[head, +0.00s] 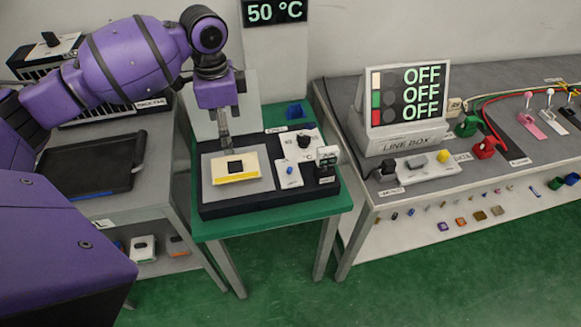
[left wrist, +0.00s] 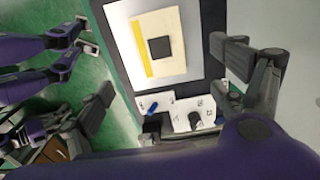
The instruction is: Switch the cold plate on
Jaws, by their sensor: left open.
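The cold plate station is a black base (head: 210,211) on a green table, with a grey plate (head: 209,193) carrying a cream board (head: 256,168) with a yellow stripe and a black square. Right of it a white panel has a small blue lever (head: 290,169); the lever also shows in the left wrist view (left wrist: 152,108). A black knob (head: 304,141) is on another white panel; it also shows in the left wrist view (left wrist: 194,118). My left gripper (head: 226,138) is open and empty above the board's back left, apart from the lever. Which lever position is on cannot be told.
A wall display (head: 274,11) reads 50 °C. A small display (head: 328,155) stands by the knob. On the right bench, a line box (head: 406,100) reads OFF on three rows. A black tray (head: 92,165) lies on the left bench. Purple robot parts show at the left wrist view's left.

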